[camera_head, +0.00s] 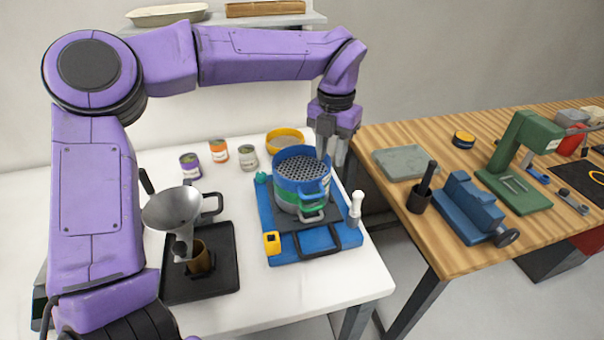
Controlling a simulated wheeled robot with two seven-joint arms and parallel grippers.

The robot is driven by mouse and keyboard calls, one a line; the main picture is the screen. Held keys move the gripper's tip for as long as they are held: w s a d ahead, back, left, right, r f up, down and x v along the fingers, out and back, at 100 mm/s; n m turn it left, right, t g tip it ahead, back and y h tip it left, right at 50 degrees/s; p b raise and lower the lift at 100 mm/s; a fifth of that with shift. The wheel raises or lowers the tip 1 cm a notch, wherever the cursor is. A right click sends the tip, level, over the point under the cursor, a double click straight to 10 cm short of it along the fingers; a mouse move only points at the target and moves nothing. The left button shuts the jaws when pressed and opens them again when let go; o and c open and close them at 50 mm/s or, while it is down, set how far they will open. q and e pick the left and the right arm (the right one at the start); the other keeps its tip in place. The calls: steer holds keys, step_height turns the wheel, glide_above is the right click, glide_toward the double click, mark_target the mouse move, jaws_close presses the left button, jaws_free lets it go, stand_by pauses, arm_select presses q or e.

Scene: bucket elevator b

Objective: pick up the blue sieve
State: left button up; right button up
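The blue sieve (296,163) is a round pan with a perforated grey mesh and a loop handle at its front right. It is the top piece of a stack, above a green sieve (313,201) and a grey piece with its own handle. The stack stands on a blue base (285,254) on the white table. My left gripper (331,158) points down at the right rim of the blue sieve. Its fingers look apart, with a narrow gap between them. Whether they touch the rim cannot be told. My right gripper is not in view.
A yellow-rimmed sieve (285,138) and several small cans (219,152) stand behind the stack. A metal funnel (174,208) stands over a black tray (222,279) at left. A white-handled tool (356,208) is right of the base. A wooden bench (375,141) with tools is further right.

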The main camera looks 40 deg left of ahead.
mark_target(327, 172)
arm_select(q)
steer(key=f, duration=0.1)
steer(key=f+p, duration=0.1)
steer(key=f, duration=0.3)
steer(key=shift+s+a+p, duration=0.1)
steer(key=shift+a+p, duration=0.25)
steer(key=shift+p, duration=0.05)
steer(key=shift+f, duration=0.3)
jaws_close()
steer(key=shift+r, duration=0.1)
